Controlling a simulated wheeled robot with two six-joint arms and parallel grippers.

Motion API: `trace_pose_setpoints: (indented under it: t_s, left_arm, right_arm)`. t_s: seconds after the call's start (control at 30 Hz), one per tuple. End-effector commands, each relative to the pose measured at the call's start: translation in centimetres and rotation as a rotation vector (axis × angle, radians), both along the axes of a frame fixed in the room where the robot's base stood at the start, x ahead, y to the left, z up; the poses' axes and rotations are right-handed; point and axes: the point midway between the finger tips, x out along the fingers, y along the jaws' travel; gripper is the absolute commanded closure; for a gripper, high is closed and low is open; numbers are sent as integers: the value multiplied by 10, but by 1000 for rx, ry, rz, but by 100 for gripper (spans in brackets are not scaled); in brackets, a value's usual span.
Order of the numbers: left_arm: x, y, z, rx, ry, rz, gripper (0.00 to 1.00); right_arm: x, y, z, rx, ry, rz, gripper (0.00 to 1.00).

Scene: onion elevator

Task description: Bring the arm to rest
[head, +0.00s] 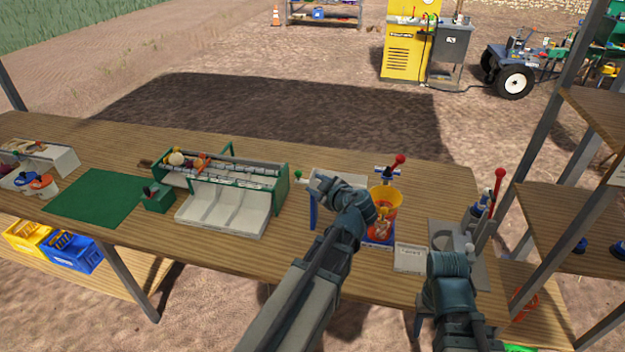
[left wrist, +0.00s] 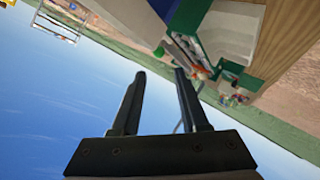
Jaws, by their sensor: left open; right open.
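My left gripper (head: 322,186) is above the table, in front of the white block-like part beside the orange funnel. In the left wrist view its two dark fingers (left wrist: 160,100) stand apart with nothing between them. My right gripper (head: 447,262) is low at the right, over the table's front edge near a small white labelled box (head: 410,257). Its fingers are hard to make out, and no held thing shows.
The wooden table (head: 335,278) carries a green-framed sorter with a white tray (head: 222,215), a green mat (head: 98,196), an orange funnel (head: 385,200) and a red-knobbed lever (head: 499,175). A shelf rack (head: 575,214) stands at right. Blue and yellow crates sit below left.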

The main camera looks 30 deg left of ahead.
Motion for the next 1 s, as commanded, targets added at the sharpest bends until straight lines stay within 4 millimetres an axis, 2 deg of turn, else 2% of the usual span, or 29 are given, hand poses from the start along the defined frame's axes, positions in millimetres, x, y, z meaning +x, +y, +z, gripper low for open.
trace_pose_setpoints:
  t_s: [0.5,0.63,0.77,1.0]
  left_arm:
    - [-1,-1,0,0,2,-1,56]
    - [-7,-11,-9,1,77,-26,56]
    - [-25,-41,-34,2,302,-123,56]
    - [-81,-125,-90,0,849,-517,56]
  right_arm:
    - [0,0,0,0,0,0,50]
    - [0,0,0,0,0,0,50]
    - [0,0,0,0,0,0,50]
    - [0,0,0,0,0,0,50]
